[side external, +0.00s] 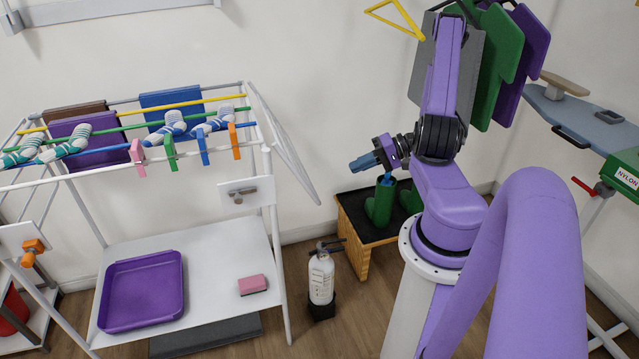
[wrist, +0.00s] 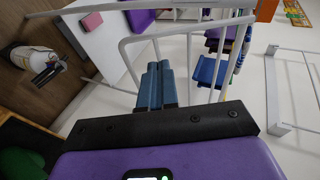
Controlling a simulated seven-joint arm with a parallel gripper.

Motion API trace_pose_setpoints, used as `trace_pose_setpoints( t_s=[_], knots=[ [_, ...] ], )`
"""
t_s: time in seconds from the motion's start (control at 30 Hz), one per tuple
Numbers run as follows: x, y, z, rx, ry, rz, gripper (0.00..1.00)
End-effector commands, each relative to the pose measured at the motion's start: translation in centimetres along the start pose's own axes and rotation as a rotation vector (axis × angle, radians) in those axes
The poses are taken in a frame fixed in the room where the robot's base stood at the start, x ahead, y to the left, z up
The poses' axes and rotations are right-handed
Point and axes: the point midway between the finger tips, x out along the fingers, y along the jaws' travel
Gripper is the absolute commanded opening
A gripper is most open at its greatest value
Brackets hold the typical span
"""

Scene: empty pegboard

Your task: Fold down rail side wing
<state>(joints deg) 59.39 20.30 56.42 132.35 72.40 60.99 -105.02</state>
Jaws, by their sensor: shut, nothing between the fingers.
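The white drying rack (side external: 273,210) stands at the left in the side view. Its side wing (side external: 290,150), a white tube frame, slants outward and down from the top right end of the rack. In the wrist view a white tube frame with a rounded corner, seemingly the wing (wrist: 190,29), lies just beyond my fingertips. My gripper (side external: 362,163) is to the right of the wing, apart from it, with its blue fingers pointing left towards the rack. The fingers (wrist: 156,68) are together and empty in the wrist view.
Socks and clothes pegs (side external: 170,157) hang on the rack's coloured rails. A fire extinguisher (side external: 321,275) stands below the wing. Green boots (side external: 380,203) stand on a wooden stand under my gripper. Coloured boards (side external: 500,50) hang on the wall behind my arm.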

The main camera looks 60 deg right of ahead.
Motion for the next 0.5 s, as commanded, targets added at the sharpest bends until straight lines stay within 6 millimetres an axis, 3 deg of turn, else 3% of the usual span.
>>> trace_pose_setpoints(
  t_s=[0.5],
  knots=[
    [9.5,0.0,0.2,0.000,-0.009,0.000,0.00]
  ],
)
